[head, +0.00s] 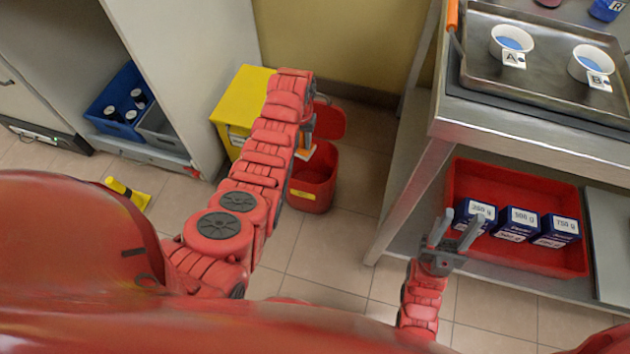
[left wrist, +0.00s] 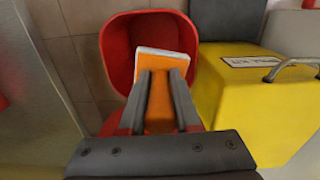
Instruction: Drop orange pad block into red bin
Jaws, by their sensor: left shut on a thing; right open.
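The orange pad block (left wrist: 160,72), orange with a whitish top edge, is between the fingers of my left gripper (left wrist: 162,85). In the left wrist view it appears in front of the opening of the red bin (left wrist: 121,45); how high it is above the rim I cannot tell. In the head view the red bin (head: 326,172) stands on the floor beyond my left arm, its lid tipped back. My left gripper (head: 308,140) is partly hidden there by the arm, with a bit of orange showing. My right gripper (head: 455,233) is open and empty before the lower shelf.
A yellow box (head: 228,105) with a handle stands right beside the bin. A steel table (head: 480,115) is at right, with a red tray (head: 462,183) of blue boxes on its lower shelf. A cabinet with a blue crate (head: 105,100) is at left. A yellow object (head: 122,190) lies on the floor.

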